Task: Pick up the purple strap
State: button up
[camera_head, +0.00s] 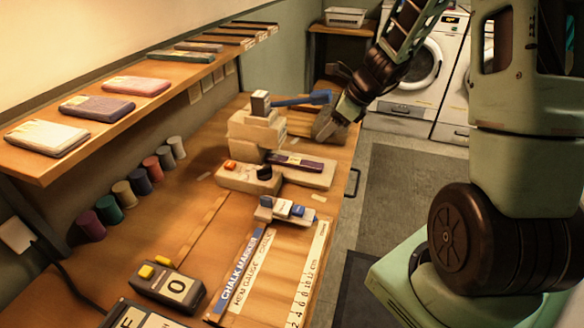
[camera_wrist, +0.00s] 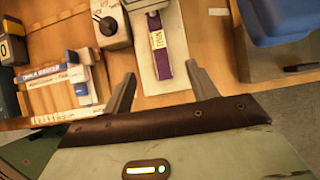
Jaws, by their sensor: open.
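The purple strap (camera_head: 305,163) lies flat on the beige slab beside the sewing-machine-like block on the bench. In the wrist view the purple strap (camera_wrist: 161,62) runs up and down the picture, with a pale printed label on it. My gripper (camera_head: 327,127) is open, behind and to the right of the strap in the head view. In the wrist view my gripper's (camera_wrist: 160,73) two fingers stand on either side of the strap's near end, nothing between them held. The gap in height between fingertips and strap is hard to tell.
A beige block stack (camera_head: 255,130) and a blue item (camera_head: 302,99) stand close behind the strap. A small caddy with blue pieces (camera_head: 285,209) lies in front. A shelf of folded cloths (camera_head: 97,106) overhangs the left. Floor is open right of the bench.

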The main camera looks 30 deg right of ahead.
aim_at(295, 161)
jog(key=b+x, duration=0.2)
jog(key=x, duration=1.1)
jog(key=shift+a+f, duration=0.25)
jog(key=shift+f, duration=0.05)
jog(key=c, duration=1.1)
